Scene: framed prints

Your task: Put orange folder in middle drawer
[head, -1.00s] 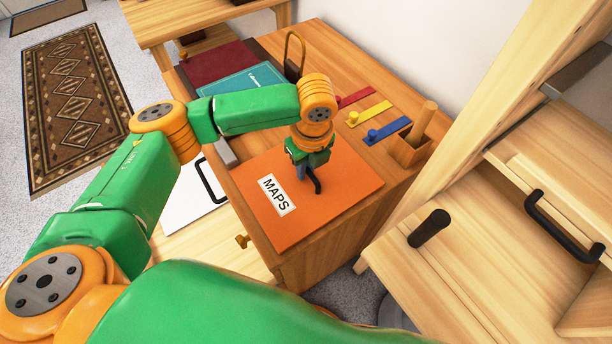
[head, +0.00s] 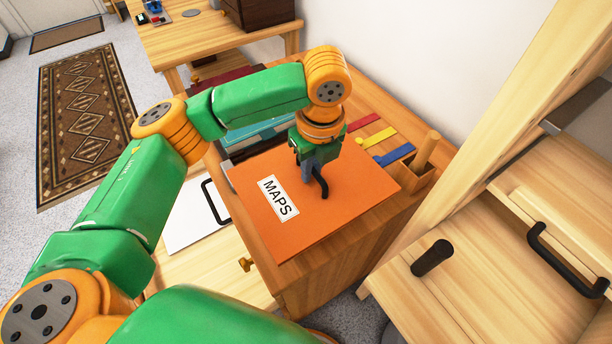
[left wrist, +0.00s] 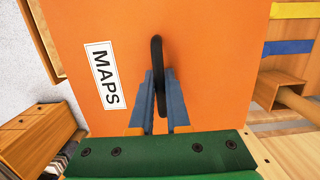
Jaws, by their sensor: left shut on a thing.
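The orange folder (head: 350,195), with a white MAPS label and a black handle, is above the wooden cabinet top (head: 385,222). It looks roughly level and raised a little. My left gripper (head: 317,178) is shut on its handle from above. The left wrist view shows the fingers (left wrist: 160,105) on either side of the black handle, with the orange folder (left wrist: 205,60) behind. A brass knob (head: 246,264) shows at the cabinet's left side. I cannot tell which drawer is the middle one. My right gripper is not in view.
A white folder (head: 185,232) with a black handle lies left of the cabinet top. Light wooden furniture with a black handle (head: 565,260) is close on the right.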

